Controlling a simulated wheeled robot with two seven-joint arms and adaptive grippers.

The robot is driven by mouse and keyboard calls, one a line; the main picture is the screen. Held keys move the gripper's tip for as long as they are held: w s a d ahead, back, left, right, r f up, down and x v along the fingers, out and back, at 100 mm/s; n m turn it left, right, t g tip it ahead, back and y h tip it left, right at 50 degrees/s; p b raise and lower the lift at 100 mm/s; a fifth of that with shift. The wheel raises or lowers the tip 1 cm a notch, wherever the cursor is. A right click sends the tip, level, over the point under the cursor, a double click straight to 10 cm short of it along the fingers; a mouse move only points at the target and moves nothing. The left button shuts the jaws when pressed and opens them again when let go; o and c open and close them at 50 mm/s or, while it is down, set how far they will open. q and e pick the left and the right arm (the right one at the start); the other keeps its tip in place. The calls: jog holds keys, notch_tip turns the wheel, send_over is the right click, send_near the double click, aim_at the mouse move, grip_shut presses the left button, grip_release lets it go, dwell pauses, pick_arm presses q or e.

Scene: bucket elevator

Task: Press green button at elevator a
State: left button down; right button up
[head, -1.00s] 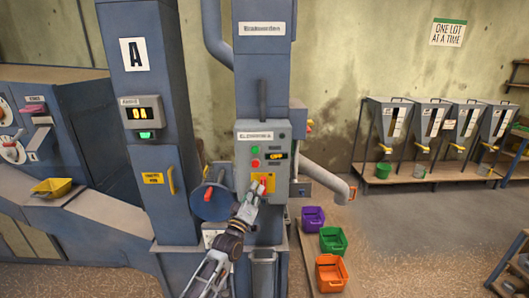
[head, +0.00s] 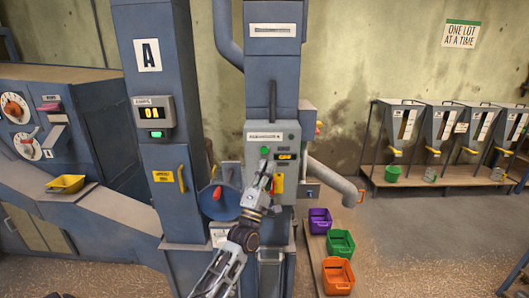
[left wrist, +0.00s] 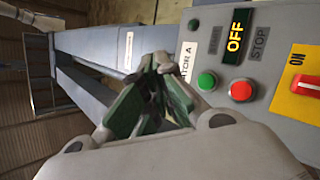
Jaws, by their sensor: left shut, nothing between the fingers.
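The grey elevator A panel (head: 284,134) is on the blue column, with a label ending "TOR A" in the left wrist view. Its round green button (head: 264,150) shows just above my left gripper (head: 264,168) in the head view. In the left wrist view, the green button (left wrist: 206,80) sits beside a red button (left wrist: 241,90), right of my fingertips (left wrist: 166,70). My left gripper is shut and empty, in front of the panel; I cannot tell whether it touches it. The red button is hidden behind the gripper in the head view. My right gripper is out of view.
The lit display (left wrist: 236,36) reads OFF. A yellow plate (left wrist: 297,88) with a red switch is beside the buttons. A blue disc (head: 222,200) with a red handle stands left of my arm. Purple (head: 320,228), green (head: 340,250) and orange (head: 338,282) bins are lower right.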

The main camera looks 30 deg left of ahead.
aim_at(264, 150)
pick_arm(q)
jog(key=shift+n, duration=0.3)
jog(key=shift+w, duration=0.15)
jog(key=shift+w+a+b, duration=0.5)
jog(key=shift+w+a, duration=0.25)
jog(key=shift+w, duration=0.45)
jog(key=shift+w+a+b, duration=0.5)
jog(key=shift+w+a, duration=0.3)
jog(key=shift+w, duration=0.45)
jog(key=shift+w+a+b, duration=0.5)
jog(key=shift+w+a, duration=0.25)
jog(key=shift+w, duration=0.45)
jog(key=shift+w+a+b, duration=0.45)
jog(key=shift+w+b, duration=0.1)
jog(key=shift+w, duration=0.2)
dwell(0.7)
jog(key=shift+s, duration=0.1)
dwell(0.4)
jog(key=shift+s+d+p, duration=0.3)
jog(key=shift+s+d, duration=0.1)
jog(key=shift+s, duration=0.25)
jog(key=shift+d, duration=0.1)
